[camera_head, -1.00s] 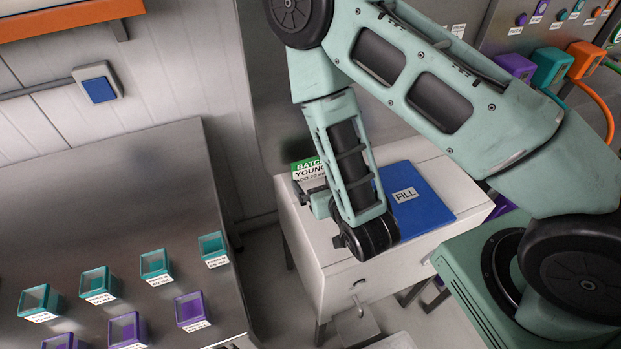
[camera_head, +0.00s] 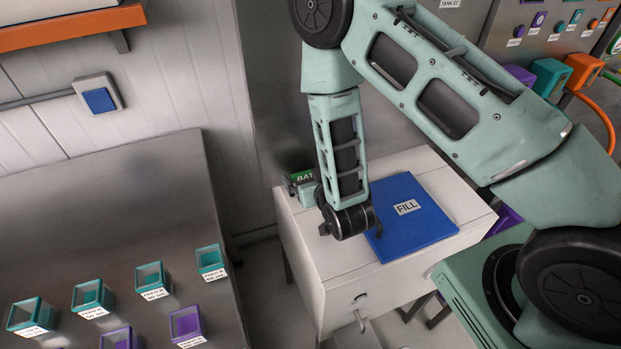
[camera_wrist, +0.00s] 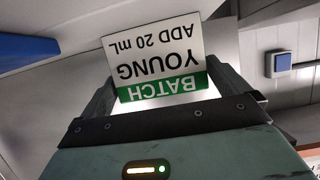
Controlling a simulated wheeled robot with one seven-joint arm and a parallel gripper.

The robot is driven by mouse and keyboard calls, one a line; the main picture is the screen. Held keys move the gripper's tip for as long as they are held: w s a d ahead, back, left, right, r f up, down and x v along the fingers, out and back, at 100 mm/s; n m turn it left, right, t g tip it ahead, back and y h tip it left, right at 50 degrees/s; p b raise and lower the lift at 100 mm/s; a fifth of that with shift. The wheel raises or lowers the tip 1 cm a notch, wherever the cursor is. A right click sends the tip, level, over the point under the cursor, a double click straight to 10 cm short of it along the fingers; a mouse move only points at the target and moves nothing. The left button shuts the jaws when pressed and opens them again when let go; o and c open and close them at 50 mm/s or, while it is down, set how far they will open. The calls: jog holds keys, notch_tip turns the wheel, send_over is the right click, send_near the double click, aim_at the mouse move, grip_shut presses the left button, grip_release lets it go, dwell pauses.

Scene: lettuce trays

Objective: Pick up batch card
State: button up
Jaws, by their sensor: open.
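The batch card (camera_head: 301,177) stands on the white cabinet at its far left corner; only part of its green top strip shows in the head view. In the wrist view the batch card (camera_wrist: 155,62) appears upside down, white with a green band, reading "BATCH YOUNG ADD 20 mL". My gripper (camera_head: 304,190) is at the card, partly hidden by my wrist. In the wrist view my gripper (camera_wrist: 165,82) is open, one finger on each side of the card. I cannot tell whether either finger touches it.
A blue panel marked FILL (camera_head: 418,228) lies on the white cabinet (camera_head: 345,258), just right of my wrist. A metal table (camera_head: 100,215) at the left holds several teal and purple boxes. A blue wall switch (camera_head: 99,100) is at the upper left.

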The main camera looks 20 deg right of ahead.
jog(key=c, duration=0.7)
jog(key=shift+s+r+b, duration=0.2)
jog(key=shift+r+b, duration=0.2)
jog(key=shift+b, duration=0.15)
notch_tip(320, 180, up, 6)
jog(key=shift+b, duration=0.5)
jog(key=s+p, duration=1.4)
jog(key=s, duration=0.5)
jog(key=shift+s, duration=0.35)
